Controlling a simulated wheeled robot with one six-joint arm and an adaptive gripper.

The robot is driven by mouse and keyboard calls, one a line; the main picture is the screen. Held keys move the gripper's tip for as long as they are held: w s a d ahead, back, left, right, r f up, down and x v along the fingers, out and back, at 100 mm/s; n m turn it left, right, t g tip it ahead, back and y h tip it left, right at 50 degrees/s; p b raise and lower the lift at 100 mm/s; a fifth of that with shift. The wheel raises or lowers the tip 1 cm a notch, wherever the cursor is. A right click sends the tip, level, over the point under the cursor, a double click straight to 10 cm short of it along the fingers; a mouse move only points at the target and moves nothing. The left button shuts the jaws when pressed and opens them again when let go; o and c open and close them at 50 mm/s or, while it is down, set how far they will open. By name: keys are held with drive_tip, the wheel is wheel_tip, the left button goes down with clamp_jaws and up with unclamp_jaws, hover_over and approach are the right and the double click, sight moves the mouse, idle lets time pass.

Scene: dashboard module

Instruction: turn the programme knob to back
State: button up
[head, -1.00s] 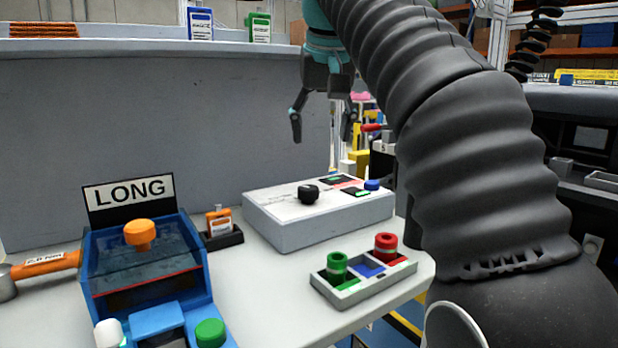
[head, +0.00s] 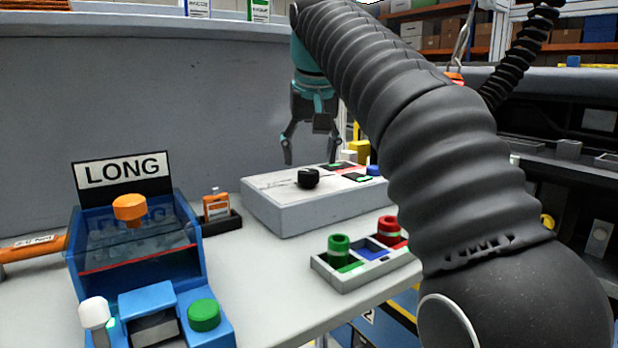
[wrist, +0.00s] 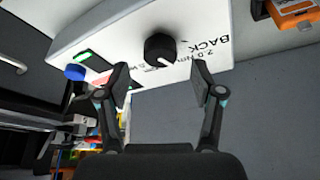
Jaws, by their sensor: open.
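The programme knob (head: 308,178) is a small black round knob on top of a grey-white box (head: 300,215). In the wrist view the knob (wrist: 160,50) shows a white pointer mark, which points down and to the right in the picture, and the printed word BACK lies to its right. My gripper (head: 310,160) hangs open above the back of the box, fingers down. In the wrist view my gripper's two fingertips (wrist: 160,80) are apart and empty, with the knob beyond them, not touched.
A blue LONG unit (head: 135,245) with an orange knob stands at the left. A small orange item (head: 216,206) sits in a dark holder. A tray with green and red cylinders (head: 365,265) is in front of the box. A grey wall (head: 120,110) rises behind.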

sight(309, 171)
drive_tip(key=shift+b+x, duration=0.45)
drive_tip(key=shift+x, duration=1.4)
drive_tip(key=shift+c, duration=0.3)
drive_tip(key=c, duration=1.1)
